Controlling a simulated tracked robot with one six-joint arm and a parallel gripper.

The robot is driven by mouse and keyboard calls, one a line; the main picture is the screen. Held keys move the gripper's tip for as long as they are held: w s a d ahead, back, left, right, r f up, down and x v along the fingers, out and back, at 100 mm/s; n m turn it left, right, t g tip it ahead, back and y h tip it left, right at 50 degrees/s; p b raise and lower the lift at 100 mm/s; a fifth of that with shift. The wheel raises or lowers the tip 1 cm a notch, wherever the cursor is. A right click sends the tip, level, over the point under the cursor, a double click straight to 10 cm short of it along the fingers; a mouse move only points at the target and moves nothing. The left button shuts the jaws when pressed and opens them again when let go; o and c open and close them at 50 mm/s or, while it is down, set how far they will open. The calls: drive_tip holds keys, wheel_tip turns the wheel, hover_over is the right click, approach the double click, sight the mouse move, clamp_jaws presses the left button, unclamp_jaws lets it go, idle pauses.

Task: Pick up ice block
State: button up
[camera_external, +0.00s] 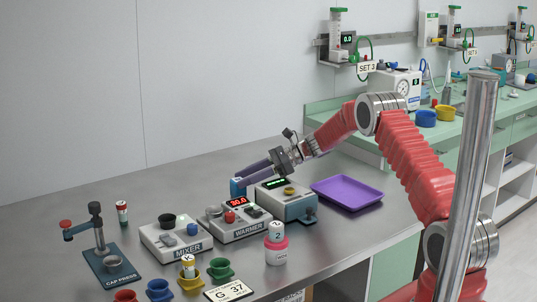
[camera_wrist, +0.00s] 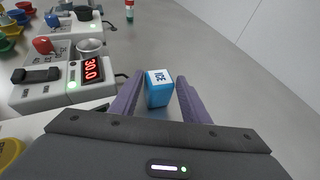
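The ice block (camera_wrist: 158,94) is a small blue block with a pale top lettered ICE. It stands between the two purple fingers of my gripper (camera_wrist: 159,82) in the wrist view, close to their tips. Narrow gaps seem to show on both sides of it, and the fingers are spread apart. In the external view my gripper (camera_external: 250,178) reaches left, low behind the machines, and the blue block (camera_external: 237,188) shows at its fingertips. The block's base is partly hidden there by the machines in front.
The warmer (camera_external: 236,224) with a red 30.0 display and a grey machine (camera_external: 284,203) stand close in front of my gripper. The mixer (camera_external: 176,236) and cap press (camera_external: 108,266) are farther left. A purple tray (camera_external: 347,192) lies to the right. The counter behind is clear up to the wall.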

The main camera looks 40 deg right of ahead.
drive_tip(key=c, duration=0.8)
drive_tip(key=shift+o, duration=0.2)
wheel_tip(320, 180, up, 10)
idle(0.6)
